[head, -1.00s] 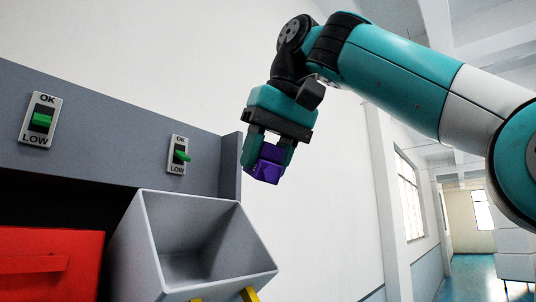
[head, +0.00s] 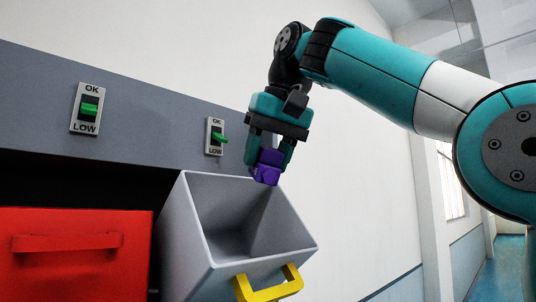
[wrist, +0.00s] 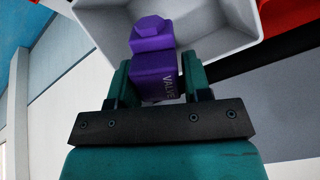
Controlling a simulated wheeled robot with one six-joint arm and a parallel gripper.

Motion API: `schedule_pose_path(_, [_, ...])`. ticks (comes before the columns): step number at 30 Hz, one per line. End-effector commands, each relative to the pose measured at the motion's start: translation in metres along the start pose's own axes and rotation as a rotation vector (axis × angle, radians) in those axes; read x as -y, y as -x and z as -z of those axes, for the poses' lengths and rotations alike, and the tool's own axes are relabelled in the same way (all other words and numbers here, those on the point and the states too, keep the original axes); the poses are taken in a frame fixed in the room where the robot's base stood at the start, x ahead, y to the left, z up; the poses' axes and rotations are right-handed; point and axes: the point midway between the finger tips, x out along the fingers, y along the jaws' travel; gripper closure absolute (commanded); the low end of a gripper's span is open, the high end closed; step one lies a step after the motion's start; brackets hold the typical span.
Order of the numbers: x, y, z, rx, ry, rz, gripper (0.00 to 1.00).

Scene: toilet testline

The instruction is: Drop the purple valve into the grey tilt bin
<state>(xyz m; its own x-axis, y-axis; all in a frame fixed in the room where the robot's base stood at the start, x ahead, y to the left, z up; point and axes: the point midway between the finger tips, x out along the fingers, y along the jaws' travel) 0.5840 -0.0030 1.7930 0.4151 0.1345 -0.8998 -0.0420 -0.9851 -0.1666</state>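The purple valve (head: 267,167) is held between the fingers of my gripper (head: 269,160), which is shut on it. In the wrist view the valve (wrist: 154,62) shows its knob and part of the word VALVE between the teal fingers. The grey tilt bin (head: 193,235) is tipped open toward the camera, with a yellow handle (head: 268,284) on its front. In the head view the valve appears at the bin's upper right rim. In the wrist view the bin (wrist: 215,25) lies beyond the valve. The bin's visible inside looks empty.
A red bin (head: 75,262) with a red handle stands left of the grey bin. Two OK/LOW switch plates with green levers, a left one (head: 88,108) and a right one (head: 216,137), sit on the grey panel (head: 150,120) above. Free room lies to the right.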

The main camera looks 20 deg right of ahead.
Motion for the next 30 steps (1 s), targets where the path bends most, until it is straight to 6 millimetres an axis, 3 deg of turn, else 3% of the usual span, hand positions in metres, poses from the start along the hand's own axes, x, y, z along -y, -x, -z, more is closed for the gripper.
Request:
schedule_pose_path(1, [0.000, 0.000, 0.000, 0.000, 0.000, 0.000, 0.44])
schedule_pose_path(3, [0.000, 0.000, 0.000, 0.000, 0.000, 0.000, 0.32])
schedule_pose_path(14, [0.000, 0.004, 0.000, -0.001, -0.001, 0.001, 0.32])
schedule_pose_path(30, [-0.001, 0.050, -0.001, -0.004, 0.000, 0.001, 0.32])
